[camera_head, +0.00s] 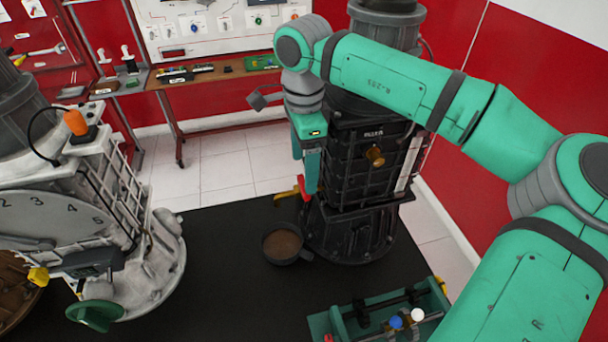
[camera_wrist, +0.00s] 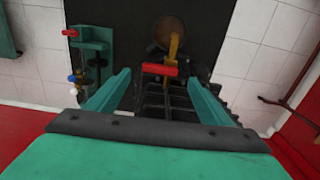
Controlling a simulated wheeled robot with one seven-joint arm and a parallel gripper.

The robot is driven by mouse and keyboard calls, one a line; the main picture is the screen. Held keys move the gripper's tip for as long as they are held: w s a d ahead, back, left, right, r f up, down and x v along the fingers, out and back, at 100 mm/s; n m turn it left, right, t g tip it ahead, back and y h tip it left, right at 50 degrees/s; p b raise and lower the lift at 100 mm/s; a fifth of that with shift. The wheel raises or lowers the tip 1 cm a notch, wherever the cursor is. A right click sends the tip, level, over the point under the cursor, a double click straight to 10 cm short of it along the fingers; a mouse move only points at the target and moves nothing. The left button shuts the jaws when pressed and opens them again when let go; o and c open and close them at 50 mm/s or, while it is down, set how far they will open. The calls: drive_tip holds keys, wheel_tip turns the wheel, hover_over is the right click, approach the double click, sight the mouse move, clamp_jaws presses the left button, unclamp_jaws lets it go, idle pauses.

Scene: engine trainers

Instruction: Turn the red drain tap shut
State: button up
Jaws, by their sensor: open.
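The red tap handle (camera_head: 303,188) sits on a yellow-brass tap (camera_head: 286,194) at the left side of the black engine (camera_head: 350,215). In the wrist view the red handle (camera_wrist: 159,69) lies crosswise over the yellow tap (camera_wrist: 174,45). My gripper (camera_head: 306,180) points down just above the handle in the head view. In the wrist view my gripper (camera_wrist: 157,77) is open, with one finger on each side of the handle and gaps visible. Whether the fingertips reach down to the handle's level is unclear.
A round pan of brown liquid (camera_head: 283,241) stands on the black mat (camera_head: 215,280) below the tap. A white engine (camera_head: 110,190) is at left. A green fixture with blue and white knobs (camera_head: 385,310) is at front right. The mat between is clear.

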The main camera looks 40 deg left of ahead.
wheel_tip(320, 180, up, 6)
idle(0.8)
